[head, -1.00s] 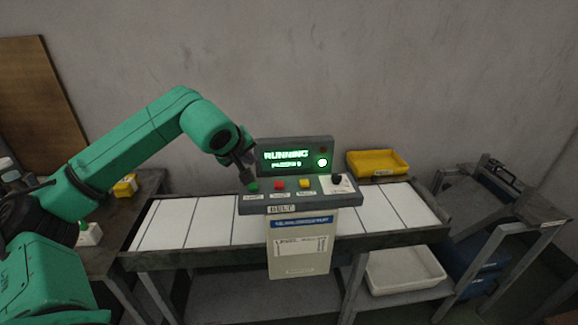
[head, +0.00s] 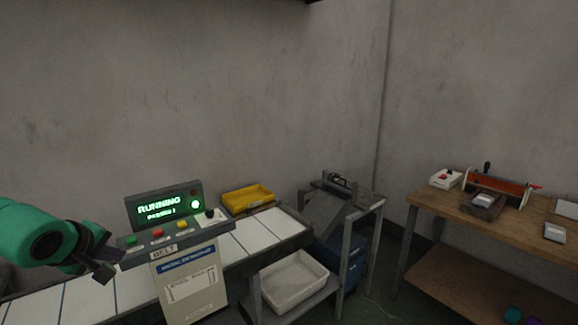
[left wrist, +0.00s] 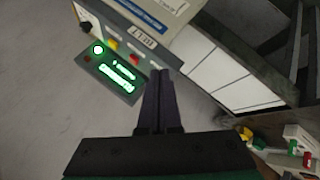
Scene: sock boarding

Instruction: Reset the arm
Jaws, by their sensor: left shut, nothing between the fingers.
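My left arm comes in from the left in the head view, with its left gripper (head: 106,272) just in front of the left end of the control panel. In the left wrist view the fingers (left wrist: 160,82) are together and empty. The control panel (head: 170,248) has green, red and yellow buttons and a dark knob. Its screen (head: 160,208) reads RUNNING in green, with a green lamp lit beside it. The panel also shows in the left wrist view (left wrist: 110,60). Whether the fingers touch the panel cannot be told. My right gripper is not in view.
The white-slatted belt (head: 262,232) runs beside the panel. A yellow tray (head: 248,200) sits at its back edge, and a white bin (head: 293,283) is below. A metal stand (head: 345,215) is to the right. A wooden bench (head: 470,215) with tools stands at far right.

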